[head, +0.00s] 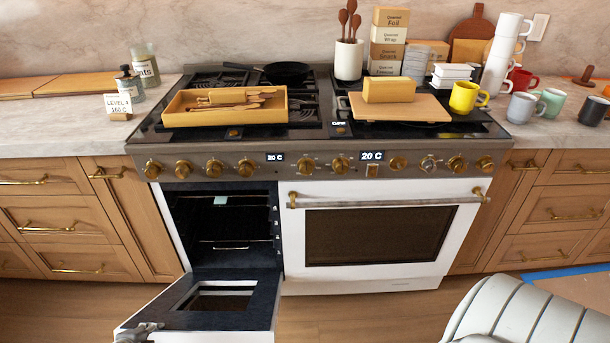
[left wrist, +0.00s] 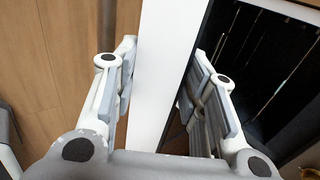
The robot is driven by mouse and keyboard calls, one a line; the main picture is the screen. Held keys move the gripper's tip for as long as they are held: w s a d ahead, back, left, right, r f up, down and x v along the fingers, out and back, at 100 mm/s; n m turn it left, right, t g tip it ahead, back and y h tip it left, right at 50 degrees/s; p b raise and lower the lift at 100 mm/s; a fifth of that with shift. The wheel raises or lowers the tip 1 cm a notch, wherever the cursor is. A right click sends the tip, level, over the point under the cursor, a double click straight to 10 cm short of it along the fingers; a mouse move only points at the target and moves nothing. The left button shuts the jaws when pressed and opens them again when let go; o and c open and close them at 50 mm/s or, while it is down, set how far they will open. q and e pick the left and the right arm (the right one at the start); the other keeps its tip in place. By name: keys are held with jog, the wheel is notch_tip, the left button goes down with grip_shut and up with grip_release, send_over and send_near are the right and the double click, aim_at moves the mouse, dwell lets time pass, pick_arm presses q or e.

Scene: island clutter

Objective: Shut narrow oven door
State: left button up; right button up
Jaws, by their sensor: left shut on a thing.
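The narrow oven door (head: 255,297) on the left of the range hangs open, lowered toward me, with its dark inner face and window up. The narrow oven cavity (head: 222,222) behind it is open and shows racks. My left gripper (head: 137,334) is at the door's front left corner. In the left wrist view my left gripper (left wrist: 160,95) has its fingers on both sides of the door's white edge (left wrist: 160,60), shut on it. The near part of the door is cut off by the frame's bottom edge. My right gripper is not in view.
The wide oven door (head: 380,235) beside it is closed, with a long handle (head: 390,201). Above are knobs and a cooktop with a wooden tray (head: 176,117), pan (head: 286,72), board (head: 400,107) and yellow mug (head: 465,97). Wooden drawers flank the range.

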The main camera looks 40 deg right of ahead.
pick_arm(q)
jog(key=shift+g+y, duration=0.3)
jog(key=shift+g, duration=0.1)
jog(key=shift+w+d+r+b, duration=0.1)
jog(key=shift+w+d+r, duration=0.3)
jog(key=shift+r, duration=0.2)
jog(key=shift+w+d+r+b, duration=0.1)
jog(key=shift+w+d+r, duration=0.3)
jog(key=shift+r, duration=0.25)
jog(key=shift+w+d+r+b, duration=0.1)
jog(key=shift+w+d+r, duration=0.3)
jog(key=shift+r, duration=0.2)
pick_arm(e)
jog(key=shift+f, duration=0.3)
pick_arm(q)
jog(key=shift+w, duration=0.1)
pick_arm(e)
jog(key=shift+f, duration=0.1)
